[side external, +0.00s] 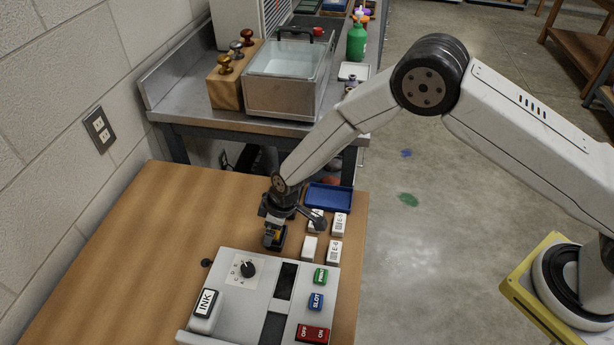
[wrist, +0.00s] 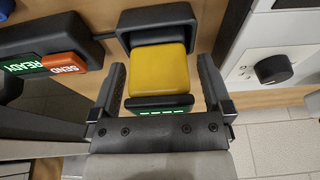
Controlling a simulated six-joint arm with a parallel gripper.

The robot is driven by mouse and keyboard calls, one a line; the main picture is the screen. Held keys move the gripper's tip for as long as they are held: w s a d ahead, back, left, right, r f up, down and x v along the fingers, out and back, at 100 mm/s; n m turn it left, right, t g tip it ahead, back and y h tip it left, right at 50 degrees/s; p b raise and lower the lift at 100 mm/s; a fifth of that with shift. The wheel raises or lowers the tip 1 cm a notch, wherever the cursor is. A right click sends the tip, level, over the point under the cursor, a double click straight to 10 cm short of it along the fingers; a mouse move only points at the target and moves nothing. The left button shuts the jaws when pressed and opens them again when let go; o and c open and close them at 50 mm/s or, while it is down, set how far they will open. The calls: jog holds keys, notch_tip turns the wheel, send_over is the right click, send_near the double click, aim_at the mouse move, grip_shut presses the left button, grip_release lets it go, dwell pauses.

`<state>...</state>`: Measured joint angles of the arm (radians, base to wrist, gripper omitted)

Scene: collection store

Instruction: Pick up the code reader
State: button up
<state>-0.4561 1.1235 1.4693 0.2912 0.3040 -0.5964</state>
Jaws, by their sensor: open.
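The code reader, as I take it, is a dark block with a yellow top (wrist: 158,67) and a hooded black end, low over the brown desk in the wrist view. In the side view its yellow part (side external: 276,236) shows just under my gripper (side external: 273,241), behind the grey console. My gripper (wrist: 161,78) is open in the wrist view, one finger on each side of the block. I cannot tell whether the fingers touch it. A black unit with an orange SEND label and a green READY label (wrist: 65,63) is at the left of the wrist view.
The grey console (side external: 240,260) with a dial (side external: 248,269) lies close in front of my gripper. Several white labelled blocks (side external: 335,250) and a blue tray (side external: 329,196) are to the right. The desk's left part (side external: 120,255) is clear.

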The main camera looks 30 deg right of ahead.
dwell(0.4)
jog(key=c, duration=1.2)
jog(key=shift+r, duration=0.2)
jog(key=shift+r, duration=0.9)
jog(key=shift+s+d+r, duration=0.9)
jog(key=shift+s+r, duration=0.9)
jog(key=shift+s, duration=0.35)
jog(key=shift+s+d+r, duration=0.95)
jog(key=shift+s+r, duration=0.85)
jog(key=shift+s, duration=0.35)
jog(key=shift+s+d+r, duration=0.9)
jog(key=shift+s+r, duration=0.9)
jog(key=shift+s, duration=0.35)
